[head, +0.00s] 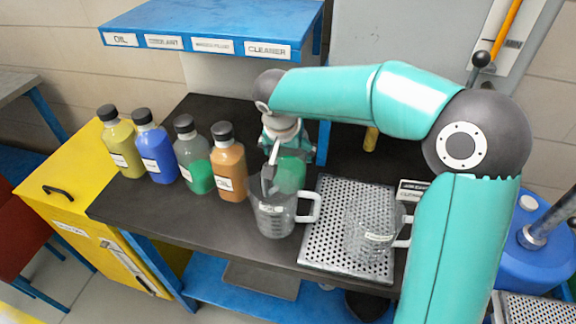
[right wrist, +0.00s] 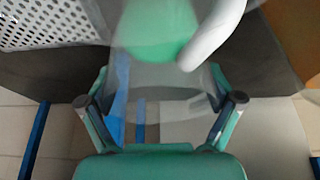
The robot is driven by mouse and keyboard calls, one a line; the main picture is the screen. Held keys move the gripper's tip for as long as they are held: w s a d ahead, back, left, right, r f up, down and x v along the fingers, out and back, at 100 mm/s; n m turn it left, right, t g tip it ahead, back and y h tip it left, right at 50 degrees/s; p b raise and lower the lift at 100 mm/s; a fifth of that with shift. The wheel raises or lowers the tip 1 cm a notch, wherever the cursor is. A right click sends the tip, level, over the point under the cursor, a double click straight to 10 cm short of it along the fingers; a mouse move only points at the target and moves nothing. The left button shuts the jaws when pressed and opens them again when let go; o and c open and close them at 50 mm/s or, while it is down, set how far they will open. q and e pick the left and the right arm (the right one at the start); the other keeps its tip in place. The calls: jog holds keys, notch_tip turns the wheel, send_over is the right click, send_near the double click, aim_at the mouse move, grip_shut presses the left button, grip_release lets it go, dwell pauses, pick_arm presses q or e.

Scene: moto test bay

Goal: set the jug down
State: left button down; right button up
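A clear jug (head: 272,217) with a white handle is upright near the front of the dark bench (head: 225,228). My right gripper (head: 270,183) reaches down to its rim and is shut on it. In the right wrist view, the jug's clear wall (right wrist: 165,80) lies between the two fingers (right wrist: 162,101), with the white handle (right wrist: 215,35) above. I cannot tell whether the jug's base touches the bench. My left gripper is out of view.
A second clear jug (head: 368,235) stands on the perforated metal tray (head: 325,215) to the right. Several bottles, the nearest an orange one (head: 228,165), stand in a row at left. A blue labelled shelf (head: 215,20) hangs over the back.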

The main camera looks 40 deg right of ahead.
jog(key=c, duration=1)
jog(key=shift+r, duration=0.2)
